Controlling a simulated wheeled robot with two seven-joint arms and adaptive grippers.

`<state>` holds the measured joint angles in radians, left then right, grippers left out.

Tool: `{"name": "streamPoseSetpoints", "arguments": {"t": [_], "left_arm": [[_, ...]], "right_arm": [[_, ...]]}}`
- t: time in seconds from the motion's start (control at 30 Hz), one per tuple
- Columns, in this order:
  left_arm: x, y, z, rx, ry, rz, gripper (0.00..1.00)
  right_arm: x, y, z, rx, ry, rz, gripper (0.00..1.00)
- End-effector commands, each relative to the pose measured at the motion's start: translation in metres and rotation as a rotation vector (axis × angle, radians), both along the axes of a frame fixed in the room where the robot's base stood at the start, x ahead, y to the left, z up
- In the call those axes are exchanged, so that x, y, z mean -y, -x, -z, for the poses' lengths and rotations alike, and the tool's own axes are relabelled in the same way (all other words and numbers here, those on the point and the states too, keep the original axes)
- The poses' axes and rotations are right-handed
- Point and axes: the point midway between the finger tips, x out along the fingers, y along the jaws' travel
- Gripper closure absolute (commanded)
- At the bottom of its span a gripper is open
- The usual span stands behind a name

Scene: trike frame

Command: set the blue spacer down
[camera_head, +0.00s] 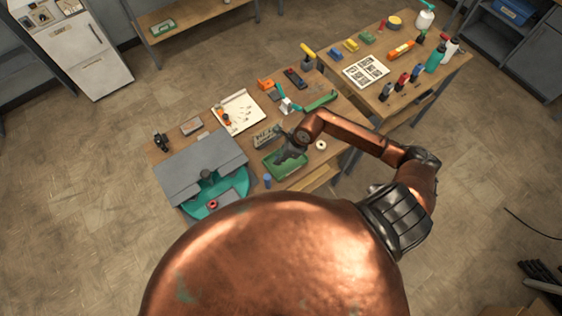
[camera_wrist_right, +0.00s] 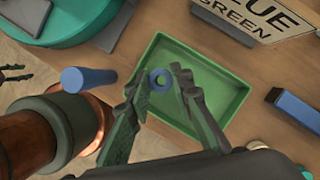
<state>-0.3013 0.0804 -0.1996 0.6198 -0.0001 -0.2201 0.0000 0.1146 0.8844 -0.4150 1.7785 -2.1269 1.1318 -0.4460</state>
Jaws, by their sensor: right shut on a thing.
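The blue spacer (camera_wrist_right: 161,80) shows in the right wrist view as a small ring seen end-on between my fingertips. My right gripper (camera_wrist_right: 162,82) is shut on it. Behind the spacer lies the green tray (camera_wrist_right: 235,110), a shallow rectangular tray on the bench; its visible floor looks empty. In the head view my right gripper (camera_head: 291,156) is over the tray (camera_head: 285,173), and the spacer cannot be made out there. The gap between spacer and tray floor is hard to judge. A dark finger-like shape at the wrist view's left edge may be my left gripper (camera_wrist_right: 15,73).
A blue cylinder (camera_wrist_right: 88,78) stands beside the tray; it also shows in the head view (camera_head: 267,181). A lettered sign (camera_wrist_right: 258,15) is behind the tray. A teal round base (camera_head: 235,204) is left, a white ring (camera_head: 321,145) right. The second bench holds bottles and tools.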

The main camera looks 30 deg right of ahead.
Motion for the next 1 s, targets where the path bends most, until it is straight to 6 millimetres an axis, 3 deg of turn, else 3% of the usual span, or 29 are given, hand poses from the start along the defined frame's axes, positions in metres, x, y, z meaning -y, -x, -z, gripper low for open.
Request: {"name": "streamPoseSetpoints", "arguments": {"t": [0.43, 0.83, 0.87, 1.0], "left_arm": [[0.000, 0.001, -0.007, -0.002, 0.000, 0.000, 0.60], [0.001, -0.003, -0.005, 0.004, 0.000, 0.001, 0.60], [0.001, -0.003, -0.005, 0.004, 0.000, 0.001, 0.60], [0.001, -0.003, -0.006, 0.004, 0.000, 0.001, 0.60]], "right_arm": [[-0.001, 0.001, 0.052, -0.002, 0.000, -0.002, 0.92], [0.000, 0.000, 0.059, 0.000, 0.001, -0.004, 0.92], [0.000, 0.000, 0.058, 0.000, 0.001, -0.004, 0.78], [0.000, 0.000, 0.058, 0.000, 0.001, -0.004, 0.69]]}}
